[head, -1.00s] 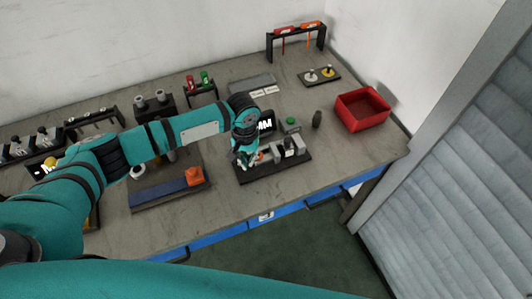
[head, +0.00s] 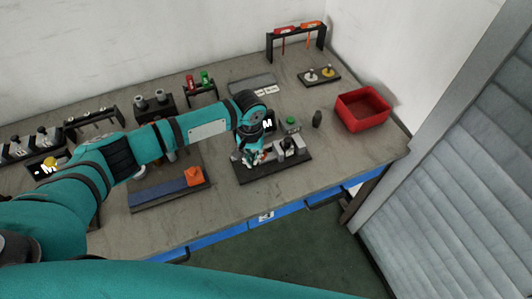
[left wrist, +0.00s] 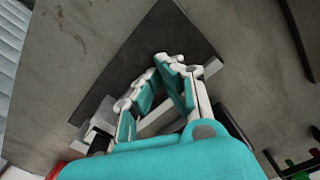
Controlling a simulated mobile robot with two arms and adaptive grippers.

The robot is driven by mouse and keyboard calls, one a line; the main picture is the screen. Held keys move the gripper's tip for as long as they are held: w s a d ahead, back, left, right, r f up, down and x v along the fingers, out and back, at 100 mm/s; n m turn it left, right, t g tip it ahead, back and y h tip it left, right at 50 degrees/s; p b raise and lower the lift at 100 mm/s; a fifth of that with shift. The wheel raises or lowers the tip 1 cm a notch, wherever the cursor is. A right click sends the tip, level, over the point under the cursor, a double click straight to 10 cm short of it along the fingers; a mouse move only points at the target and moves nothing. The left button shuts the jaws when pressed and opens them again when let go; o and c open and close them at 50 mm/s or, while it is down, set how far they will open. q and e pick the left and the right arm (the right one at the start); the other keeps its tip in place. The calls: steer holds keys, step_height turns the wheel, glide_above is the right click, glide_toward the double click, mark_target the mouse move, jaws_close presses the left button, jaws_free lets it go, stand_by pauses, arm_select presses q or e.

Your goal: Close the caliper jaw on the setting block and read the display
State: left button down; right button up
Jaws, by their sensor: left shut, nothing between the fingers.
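The caliper fixture, a dark base plate (head: 272,174) with grey blocks (head: 291,146) on it, sits near the bench's front edge in the head view. My left gripper (head: 250,160) is low over the left part of the plate, beside the grey blocks, shut and empty. In the left wrist view its fingertips (left wrist: 167,62) meet over the dark plate (left wrist: 158,38); a light grey bar (left wrist: 158,119) runs behind the fingers and a grey block (left wrist: 101,119) shows at left. Jaw contact is hidden.
A green button box (head: 291,124) and a dark cylinder (head: 317,119) stand behind the fixture. A red bin (head: 362,110) is to the right. The front right bench top is clear.

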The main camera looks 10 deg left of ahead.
arm_select(q)
steer(key=shift+w+d, duration=0.6)
steer(key=shift+d, duration=0.2)
steer(key=shift+w+d+r, duration=0.1)
steer(key=shift+d+r, duration=0.1)
steer(key=shift+d, duration=0.05)
stand_by(0.8)
steer(key=shift+a+p, duration=0.2)
steer(key=shift+p, duration=0.2)
steer(key=shift+s+a, duration=0.15)
steer(key=shift+s, duration=0.1)
steer(key=shift+a+p, duration=0.1)
steer(key=shift+p, duration=0.2)
step_height(320, 180, up, 8)
steer(key=p, duration=0.8)
steer(key=shift+s+a+f+p, duration=0.15)
steer(key=shift+f+p, duration=0.05)
steer(key=shift+p, duration=0.15)
